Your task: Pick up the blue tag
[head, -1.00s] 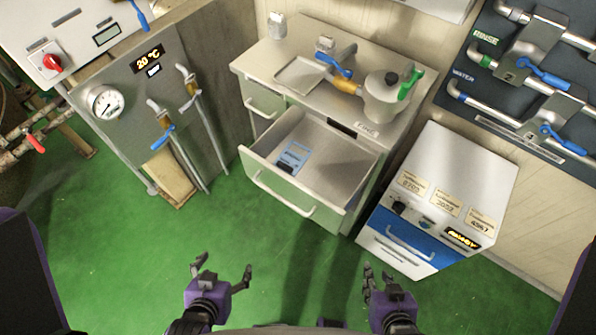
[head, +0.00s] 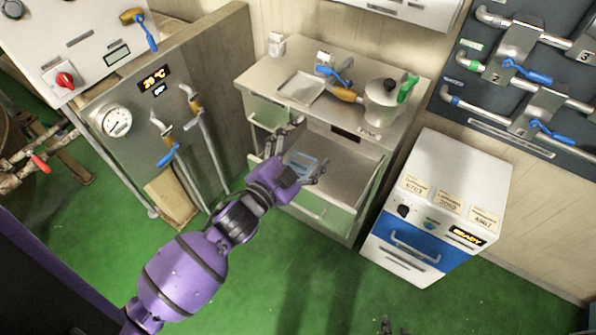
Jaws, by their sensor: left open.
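The blue tag (head: 301,162) lies flat on the floor of the open drawer (head: 345,170) in the head view. My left gripper (head: 311,146) is open and reaches over the drawer's front left side. Its fingers are spread on either side of the tag in the picture, and they appear empty. The gripper body covers the drawer's left front and perhaps the tag's near edge. I cannot tell how high the fingers are above the tag. My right gripper (head: 389,325) shows only a small part at the bottom edge.
The steel cabinet top (head: 270,73) above the drawer holds a shallow tray (head: 301,88) and a kettle-like pot (head: 383,103). A white and blue machine (head: 440,205) stands close on the right. A grey panel with levers (head: 150,120) is on the left. Green floor is clear in front.

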